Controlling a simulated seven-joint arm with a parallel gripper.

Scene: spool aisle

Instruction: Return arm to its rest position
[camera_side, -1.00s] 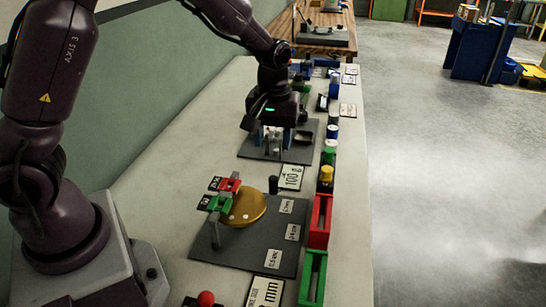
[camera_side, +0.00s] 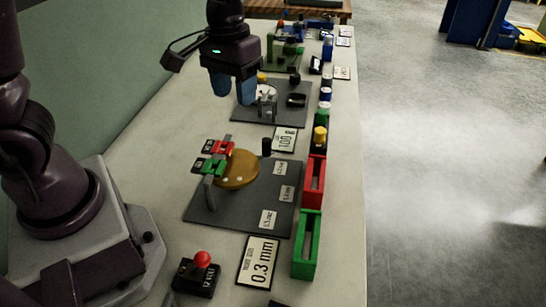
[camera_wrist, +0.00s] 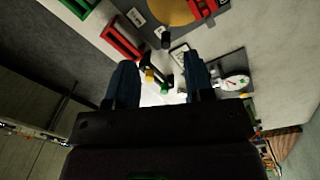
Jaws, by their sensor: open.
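My gripper (camera_side: 233,88) hangs above the bench in the side view, pointing down, close to the far grey plate with the dial scale. Its two blue fingers are apart with nothing between them. In the wrist view my gripper (camera_wrist: 160,82) also shows open, its fingers framing a bright patch of bench and a small yellow-topped item. The bench (camera_side: 150,190) runs away from the camera along a green wall.
A near grey plate (camera_side: 230,209) carries a brass disc (camera_side: 237,170) and red and green clamps. Red (camera_side: 315,182) and green (camera_side: 308,245) trays line the right edge. A red-knobbed box (camera_side: 196,277) stands in front. The far plate (camera_side: 284,113) holds a dial scale. Bare bench lies left.

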